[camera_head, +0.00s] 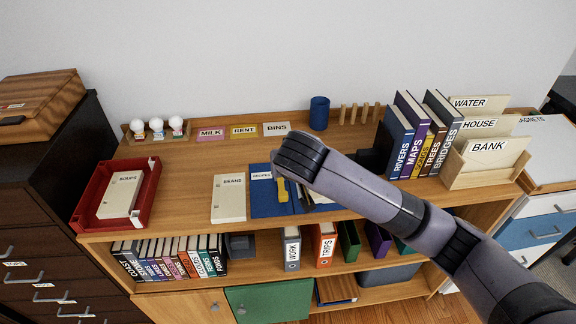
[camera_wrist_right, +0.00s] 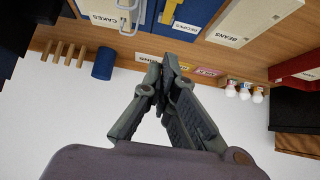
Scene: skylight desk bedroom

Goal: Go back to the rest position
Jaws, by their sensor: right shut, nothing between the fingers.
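My right arm (camera_head: 380,190) reaches in from the right over the bookcase top in the head view. Its end covers my right gripper there. In the right wrist view the right gripper (camera_wrist_right: 162,68) is shut, its fingertips together and empty, in front of the bookcase top near the label cards. My left gripper is not in view.
Below the arm lie a blue folder (camera_head: 264,199) and a BEANS booklet (camera_head: 229,197). A red tray (camera_head: 79,216) is at left. A blue cup (camera_head: 319,113) and pegs stand behind. Upright books (camera_head: 399,143) and a letter holder (camera_head: 464,171) stand at right.

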